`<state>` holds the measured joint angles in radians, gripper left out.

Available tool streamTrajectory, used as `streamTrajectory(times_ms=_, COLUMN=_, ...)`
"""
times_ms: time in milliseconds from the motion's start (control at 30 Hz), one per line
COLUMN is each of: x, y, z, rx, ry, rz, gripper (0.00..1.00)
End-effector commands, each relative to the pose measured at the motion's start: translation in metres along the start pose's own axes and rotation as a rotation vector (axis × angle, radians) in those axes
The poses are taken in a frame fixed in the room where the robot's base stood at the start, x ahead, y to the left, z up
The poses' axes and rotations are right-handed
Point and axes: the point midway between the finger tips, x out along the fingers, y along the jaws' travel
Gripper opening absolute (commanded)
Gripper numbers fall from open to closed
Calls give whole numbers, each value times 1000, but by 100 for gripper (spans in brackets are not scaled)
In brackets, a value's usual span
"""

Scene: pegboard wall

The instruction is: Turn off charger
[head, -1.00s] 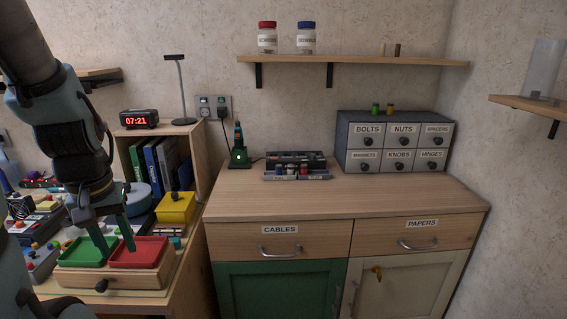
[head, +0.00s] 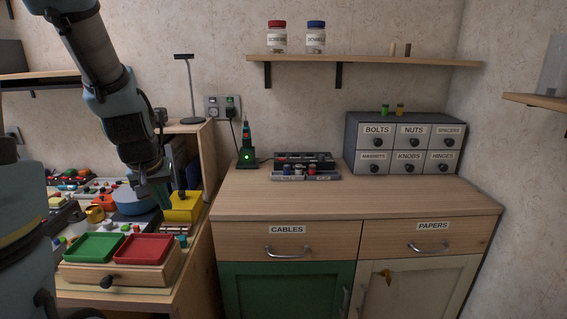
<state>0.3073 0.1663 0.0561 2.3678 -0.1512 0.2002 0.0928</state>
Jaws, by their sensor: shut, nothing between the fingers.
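The charger (head: 246,162) is a dark green dock with a lit green light, at the back left of the wooden cabinet top. A dark handheld tool (head: 245,131) with an orange part and a teal tip stands upright in it. A black cord runs from the wall outlet (head: 223,107) down toward the charger. My gripper (head: 160,203) is shut and empty, pointing down over the left workbench beside the yellow box. It is left of the charger and apart from it. The exact fingertips are hard to make out. No switch on the charger can be told apart.
Right of the charger, a dark organizer (head: 305,170) holds small items. A labelled drawer unit (head: 404,143) stands further right. A wooden shelf unit side (head: 206,160) rises between my arm and the charger. The front of the cabinet top (head: 330,197) is clear.

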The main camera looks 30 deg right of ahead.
Motion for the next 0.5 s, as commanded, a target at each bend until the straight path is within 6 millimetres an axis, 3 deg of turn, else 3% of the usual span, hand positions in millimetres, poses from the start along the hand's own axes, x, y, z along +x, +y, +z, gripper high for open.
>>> streamTrajectory(times_ms=33, x=25, y=22, z=-25, rx=35, ry=65, rz=16, gripper=0)
streamTrajectory(times_ms=200, x=66, y=96, z=-111, rx=117, ry=307, rz=47, gripper=0)
streamTrajectory(times_ms=400, x=95, y=199, z=-182, rx=203, ry=585, rz=65, gripper=0)
streamTrajectory(times_ms=500, x=100, y=249, z=-202, rx=236, ry=707, rz=67, gripper=0)
